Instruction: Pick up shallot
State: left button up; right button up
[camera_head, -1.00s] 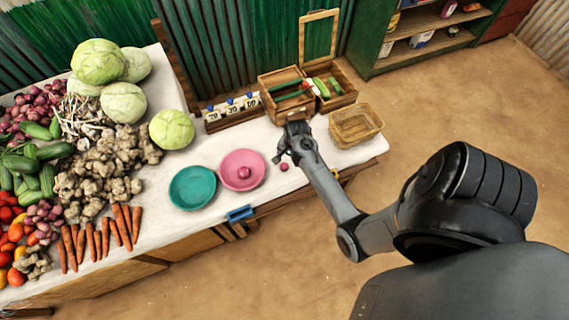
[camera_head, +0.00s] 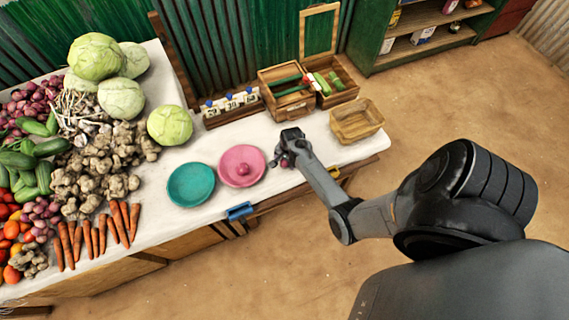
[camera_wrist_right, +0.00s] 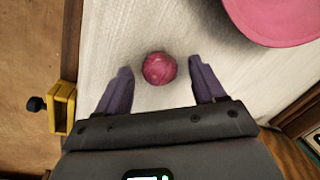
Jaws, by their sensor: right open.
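A small pink-red shallot (camera_wrist_right: 159,68) lies on the white tabletop in the right wrist view, between and just beyond the fingertips of my right gripper (camera_wrist_right: 160,76). The gripper's two fingers are spread apart and hold nothing. In the head view the shallot (camera_head: 284,163) shows at the right gripper (camera_head: 280,158), to the right of the pink dish. My left gripper is not in view.
A teal dish (camera_head: 191,201) stands left of the pink one. A wicker basket (camera_head: 357,136) and wooden boxes (camera_head: 286,105) stand behind. Vegetables fill the table's left side. A yellow clamp (camera_wrist_right: 62,107) sits at the table edge.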

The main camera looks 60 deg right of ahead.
jog(key=shift+f, duration=0.1)
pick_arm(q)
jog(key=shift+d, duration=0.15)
pick_arm(e)
jog(key=c, duration=1.1)
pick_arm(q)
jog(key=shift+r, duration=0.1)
